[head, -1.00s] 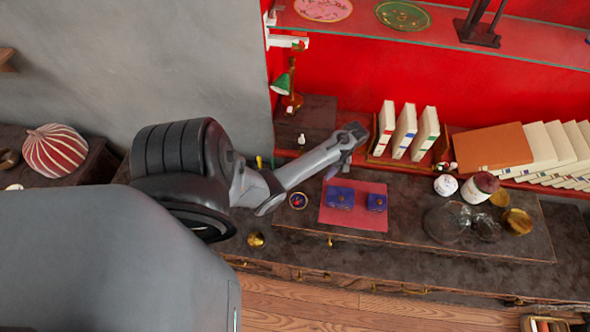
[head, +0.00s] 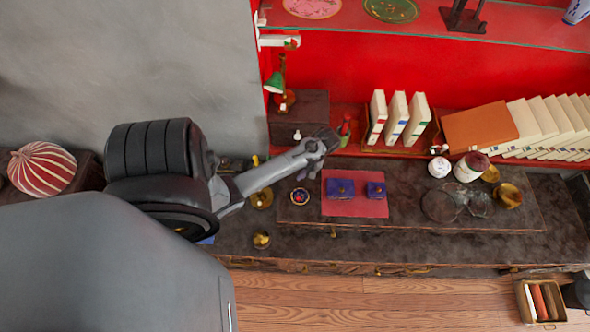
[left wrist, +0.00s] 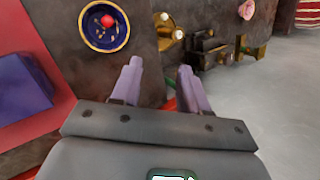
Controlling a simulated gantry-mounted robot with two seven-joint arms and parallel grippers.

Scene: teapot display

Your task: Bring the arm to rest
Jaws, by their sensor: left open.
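My left arm comes in from the left in the head view, and my left gripper (head: 318,160) is above the dark counter, at the back left of the red mat. In the left wrist view its two pale purple fingers (left wrist: 158,88) stand apart with nothing between them. A small blue dish with a red item (left wrist: 106,26) lies beyond the left finger; it also shows in the head view (head: 300,195). My right gripper is not in view.
The red mat (head: 355,208) bears two blue boxes (head: 341,189). White books (head: 397,118) stand behind, right of the gripper. A green lamp (head: 275,83) stands at the back left. Jars (head: 470,166) and glass dishes (head: 440,206) are to the right. Wooden floor (head: 300,300) lies in front.

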